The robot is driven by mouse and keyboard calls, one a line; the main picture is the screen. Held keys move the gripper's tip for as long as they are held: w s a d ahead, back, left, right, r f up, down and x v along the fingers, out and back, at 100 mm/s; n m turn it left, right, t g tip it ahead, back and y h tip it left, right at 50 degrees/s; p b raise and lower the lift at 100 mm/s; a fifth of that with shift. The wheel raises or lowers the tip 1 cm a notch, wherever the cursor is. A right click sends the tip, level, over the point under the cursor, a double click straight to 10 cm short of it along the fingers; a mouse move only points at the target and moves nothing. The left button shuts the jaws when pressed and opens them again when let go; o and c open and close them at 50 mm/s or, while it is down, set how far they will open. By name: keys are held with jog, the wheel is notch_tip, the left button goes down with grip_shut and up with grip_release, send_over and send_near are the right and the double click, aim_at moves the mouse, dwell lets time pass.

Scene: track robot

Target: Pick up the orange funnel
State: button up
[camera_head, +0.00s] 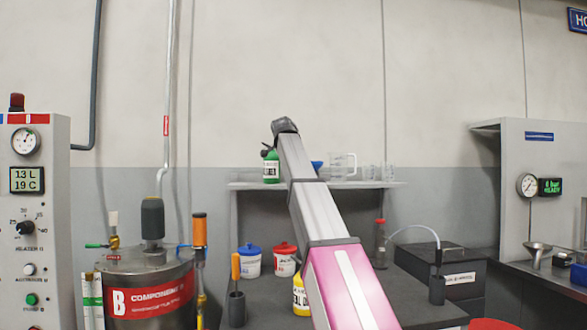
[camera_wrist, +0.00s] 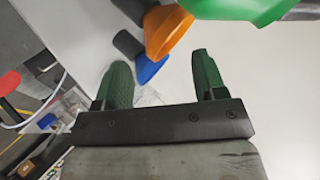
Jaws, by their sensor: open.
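In the head view the orange funnel cannot be made out and my arm hides the gripper; part of the blue funnel (camera_head: 316,165) shows on the shelf.
A green object (camera_wrist: 238,8) is close at the top right of the wrist view. In the head view a green bottle (camera_head: 271,168) and clear measuring jugs (camera_head: 343,166) stand on the wall shelf (camera_head: 375,185). Tubs and a yellow bottle (camera_head: 299,294) stand below.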

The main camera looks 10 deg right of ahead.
jog(key=shift+x, duration=2.35)
jog(key=shift+s+d, duration=0.1)
jog(key=c, duration=1.2)
jog(key=shift+r, duration=0.1)
